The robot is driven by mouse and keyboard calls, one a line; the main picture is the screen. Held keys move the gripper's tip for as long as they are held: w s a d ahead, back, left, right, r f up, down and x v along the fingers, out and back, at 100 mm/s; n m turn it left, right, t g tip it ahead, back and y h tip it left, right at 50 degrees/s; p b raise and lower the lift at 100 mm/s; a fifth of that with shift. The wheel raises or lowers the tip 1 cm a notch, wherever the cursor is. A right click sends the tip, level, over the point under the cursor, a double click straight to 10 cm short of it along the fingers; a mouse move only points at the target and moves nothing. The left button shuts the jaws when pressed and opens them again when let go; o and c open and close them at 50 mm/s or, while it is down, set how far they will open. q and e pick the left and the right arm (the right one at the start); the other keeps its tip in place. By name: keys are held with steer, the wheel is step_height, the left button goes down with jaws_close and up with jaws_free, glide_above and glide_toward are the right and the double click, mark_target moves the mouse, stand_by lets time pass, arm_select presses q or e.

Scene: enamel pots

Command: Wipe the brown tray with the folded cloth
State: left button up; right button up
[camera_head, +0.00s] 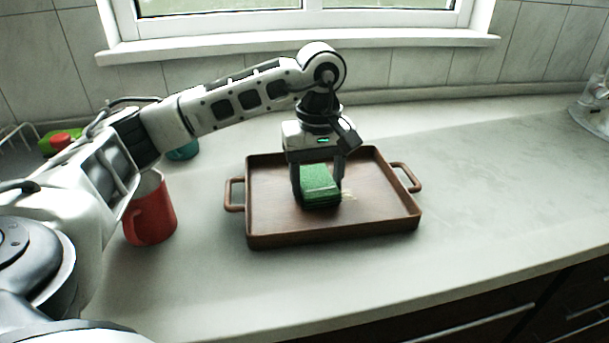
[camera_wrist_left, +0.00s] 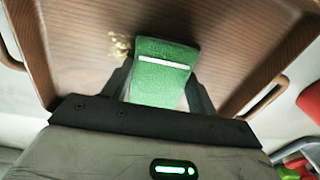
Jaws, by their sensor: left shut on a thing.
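The brown tray (camera_head: 390,215) with two side handles lies on the counter in the head view. Its wooden floor fills much of the left wrist view (camera_wrist_left: 240,40). The folded cloth (camera_head: 319,183) is green with a pale stripe and is down at the tray floor, left of the tray's middle. It also shows in the left wrist view (camera_wrist_left: 163,70). My left gripper (camera_head: 318,190) points down over the tray and is shut on the cloth, a finger on each side. A pale crumbly patch (camera_head: 348,195) lies on the tray floor beside the cloth. My right gripper is not in view.
A red mug (camera_head: 152,212) stands left of the tray, near my left arm. A teal object (camera_head: 184,150) and a green and red item (camera_head: 58,142) are behind my arm. A clear glass item (camera_head: 594,105) stands far right. The counter right of the tray is clear.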

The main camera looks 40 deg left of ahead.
mark_target(284, 196)
arm_select(q)
steer(key=shift+w+d+r+p, duration=0.1)
steer(key=shift+w+d+p, duration=0.3)
steer(key=shift+w+d, duration=2.25)
steer(key=shift+w, duration=0.3)
steer(key=shift+s+a, duration=1.2)
steer(key=shift+s, duration=0.1)
steer(key=shift+s+a+f, duration=0.15)
steer(key=shift+s+a, duration=0.5)
steer(key=shift+s, duration=0.1)
steer(key=shift+s+a+f, duration=0.15)
steer(key=shift+s+a, duration=0.45)
steer(key=shift+s, duration=0.1)
steer(key=shift+s+a+r+b, duration=0.2)
steer(key=shift+s+a+b, duration=0.7)
steer(key=shift+s+a, duration=1.4)
steer(key=shift+s+d, duration=0.1)
steer(key=shift+d, duration=0.05)
steer(key=shift+r, duration=0.15)
steer(key=shift+r+p, duration=2.35)
steer(key=shift+r, duration=0.6)
